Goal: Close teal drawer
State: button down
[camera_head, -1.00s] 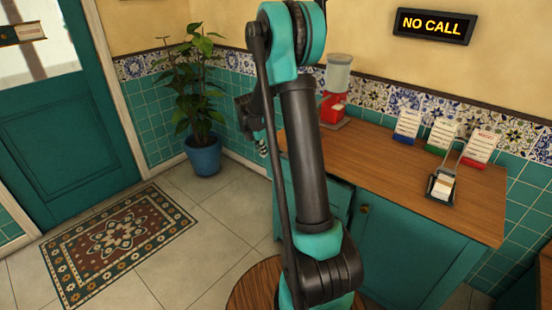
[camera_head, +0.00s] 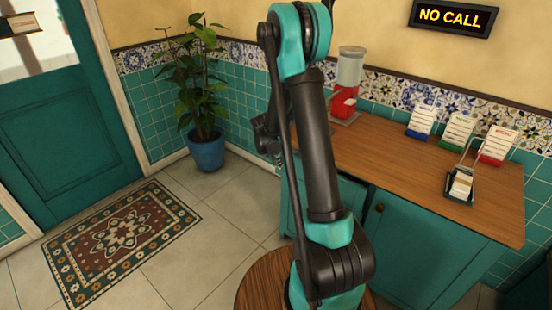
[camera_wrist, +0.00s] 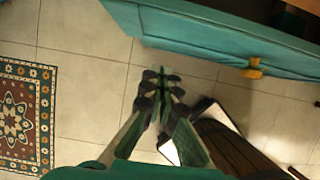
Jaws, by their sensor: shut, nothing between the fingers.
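The teal drawer shows in the wrist view as a teal front (camera_wrist: 215,38) with a brass knob (camera_wrist: 253,68), running across the top and right. A dark gap shows behind its upper edge at the top right. In the head view, a teal part of the cabinet (camera_head: 293,212) shows left of my arm, but my arm hides most of the drawer area, so how far it stands out is unclear. My gripper (camera_wrist: 163,82) is shut and empty, left of the knob and apart from it in the picture. In the head view its fingers are mostly hidden.
The wooden counter (camera_head: 400,155) carries a red dispenser (camera_head: 344,102), card stands and a card holder (camera_head: 461,186). A round wooden top (camera_head: 262,286) is low in front. A potted plant (camera_head: 206,152) stands in the corner. A patterned rug (camera_head: 120,238) lies on open tile floor.

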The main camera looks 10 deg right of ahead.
aim_at(285, 161)
jog(key=shift+w+d+f, duration=0.3)
jog(key=shift+w+d, duration=0.2)
jog(key=shift+d, duration=0.15)
jog(key=shift+w+d+f, duration=0.3)
jog(key=shift+w+d, duration=0.15)
jog(key=shift+d, duration=0.15)
jog(key=shift+w+d, duration=0.45)
jog(key=shift+d, duration=0.1)
jog(key=shift+w+d, duration=0.85)
jog(key=shift+d, duration=0.2)
jog(key=shift+w+d, duration=0.8)
jog(key=shift+d, duration=0.2)
